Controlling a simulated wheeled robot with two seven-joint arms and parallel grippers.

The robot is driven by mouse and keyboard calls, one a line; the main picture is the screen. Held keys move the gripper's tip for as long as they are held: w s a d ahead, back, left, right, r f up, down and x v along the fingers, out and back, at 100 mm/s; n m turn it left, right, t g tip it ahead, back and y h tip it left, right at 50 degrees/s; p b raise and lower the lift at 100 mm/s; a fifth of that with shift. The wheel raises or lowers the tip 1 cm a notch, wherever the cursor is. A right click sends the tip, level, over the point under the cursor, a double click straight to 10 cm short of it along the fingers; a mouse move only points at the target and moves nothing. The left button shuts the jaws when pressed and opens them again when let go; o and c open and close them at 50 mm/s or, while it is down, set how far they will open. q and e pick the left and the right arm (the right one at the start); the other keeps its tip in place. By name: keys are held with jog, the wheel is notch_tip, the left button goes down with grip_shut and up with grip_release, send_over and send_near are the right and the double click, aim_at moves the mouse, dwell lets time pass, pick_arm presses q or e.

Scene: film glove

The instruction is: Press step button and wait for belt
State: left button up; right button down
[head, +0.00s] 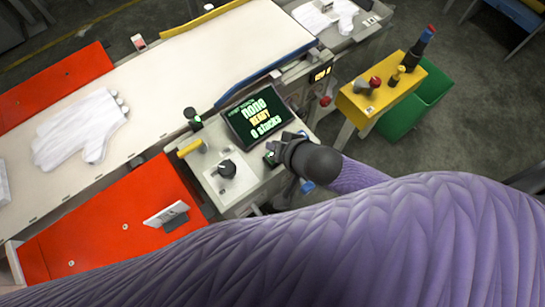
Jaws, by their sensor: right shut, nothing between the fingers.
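My right gripper (276,150), dark grey, is shut and empty over the right edge of the grey control panel (240,190). A small green-lit part of the panel (270,159) shows at its fingertips; I cannot tell whether they touch it or whether it is the step button. The black screen (258,118) reads "none", "READY" and "0 stacks". The white belt (190,70) runs diagonally behind the panel, with a white glove (80,128) lying flat on its left part. My left gripper is not in view.
The panel also carries a black knob (227,169) and a yellow handle (190,148). Red plates (110,225) flank the belt. A yellow stand (382,92) with a red knob and a green bin (425,100) stand to the right. My purple-sleeved arm covers the lower right.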

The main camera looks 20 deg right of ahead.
notch_tip(320, 180, down, 3)
jog(key=shift+r+b, duration=0.2)
jog(key=shift+b, duration=0.25)
jog(key=shift+f, duration=0.15)
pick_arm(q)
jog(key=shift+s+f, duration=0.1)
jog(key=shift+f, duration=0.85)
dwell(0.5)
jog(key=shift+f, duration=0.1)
pick_arm(e)
jog(key=shift+f, duration=0.35)
